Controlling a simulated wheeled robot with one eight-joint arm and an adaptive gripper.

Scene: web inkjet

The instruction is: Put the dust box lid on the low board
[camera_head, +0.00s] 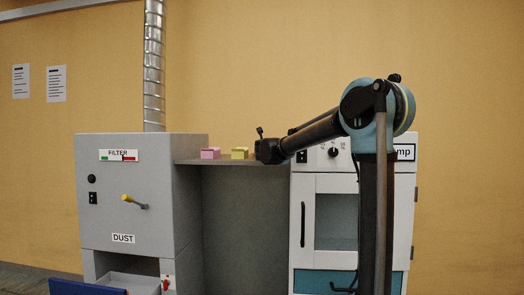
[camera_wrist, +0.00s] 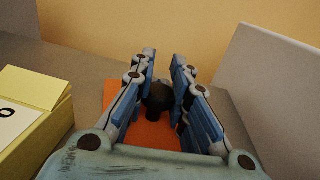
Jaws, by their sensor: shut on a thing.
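My gripper (camera_wrist: 162,72) is shut on a black knob (camera_wrist: 158,97) that stands up from a flat orange piece (camera_wrist: 115,97). This knobbed piece looks like a lid; no label shows on it. It is over the grey shelf (camera_wrist: 85,62), and I cannot tell whether it touches it. In the head view my gripper (camera_head: 268,149) is at the right part of the shelf, beside a yellow box, and the orange piece cannot be made out. The open dust box (camera_head: 133,281) is low at the left, under the DUST label. I cannot make out a low board.
A yellow box (camera_head: 239,153) and a pink box (camera_head: 210,153) stand on the shelf left of my gripper. A grey filter cabinet (camera_head: 140,219) stands left, a white cabinet (camera_head: 303,264) right. The wrist view shows a pale panel (camera_wrist: 270,85) close on the right.

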